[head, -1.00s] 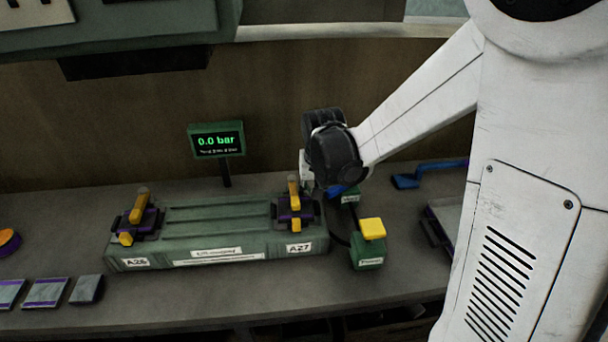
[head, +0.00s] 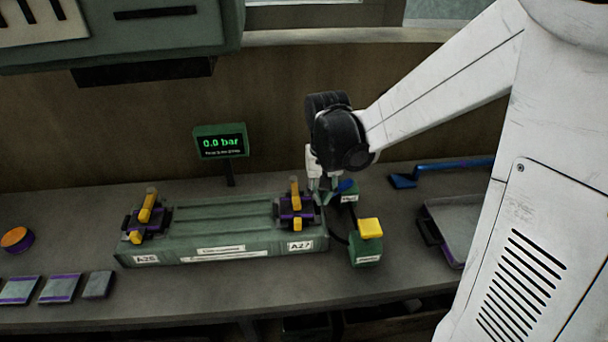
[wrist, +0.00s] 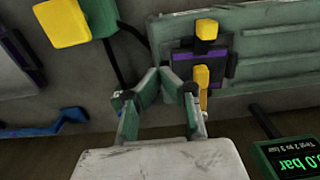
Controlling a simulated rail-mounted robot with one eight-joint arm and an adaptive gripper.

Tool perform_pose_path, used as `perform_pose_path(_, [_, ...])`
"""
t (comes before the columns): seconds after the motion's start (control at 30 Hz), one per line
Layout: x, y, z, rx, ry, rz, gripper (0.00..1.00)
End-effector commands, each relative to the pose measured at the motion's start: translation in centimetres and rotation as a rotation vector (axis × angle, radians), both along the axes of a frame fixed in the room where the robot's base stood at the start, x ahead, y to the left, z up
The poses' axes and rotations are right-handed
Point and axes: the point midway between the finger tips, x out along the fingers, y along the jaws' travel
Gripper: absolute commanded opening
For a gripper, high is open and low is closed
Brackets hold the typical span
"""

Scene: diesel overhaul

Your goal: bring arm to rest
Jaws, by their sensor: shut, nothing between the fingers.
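My gripper (head: 327,188) points down beside the right end of the green test block (head: 225,212), near the clamp marked A27 (head: 296,207). In the wrist view my gripper's fingertips (wrist: 162,77) are together with nothing held. The A27 clamp, purple with yellow handles, also shows there (wrist: 203,70), just beyond the fingers. I cannot tell the exact gap between fingertips and bench. My arm reaches in from the right with its dark wrist joint above the block's right end.
A yellow-topped green pump box (head: 368,240) stands right of the block. A display (head: 220,141) reading 0.0 bar stands behind it. A blue-handled tool (head: 440,168) and a grey tray (head: 458,222) lie right. Clamp A26 (head: 146,217) and several small plates are left.

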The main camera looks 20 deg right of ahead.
Motion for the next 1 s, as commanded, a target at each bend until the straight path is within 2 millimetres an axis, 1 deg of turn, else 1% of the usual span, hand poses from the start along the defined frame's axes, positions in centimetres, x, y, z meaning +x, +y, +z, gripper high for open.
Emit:
perform_pose_path(0.2, [0.0,0.0,0.1,0.0,-0.003,0.0,0.0])
perform_pose_path(0.33, [-0.5,-0.1,1.1,-0.001,-0.025,0.006,0.0])
perform_pose_path(0.47, [-1.7,-0.1,3.2,-0.001,-0.079,0.018,0.0])
perform_pose_path(0.7, [-4.4,-0.2,7.3,-0.004,-0.201,0.048,0.0])
perform_pose_path(1.0, [-8.2,-0.3,11.0,-0.014,-0.352,0.083,0.0])
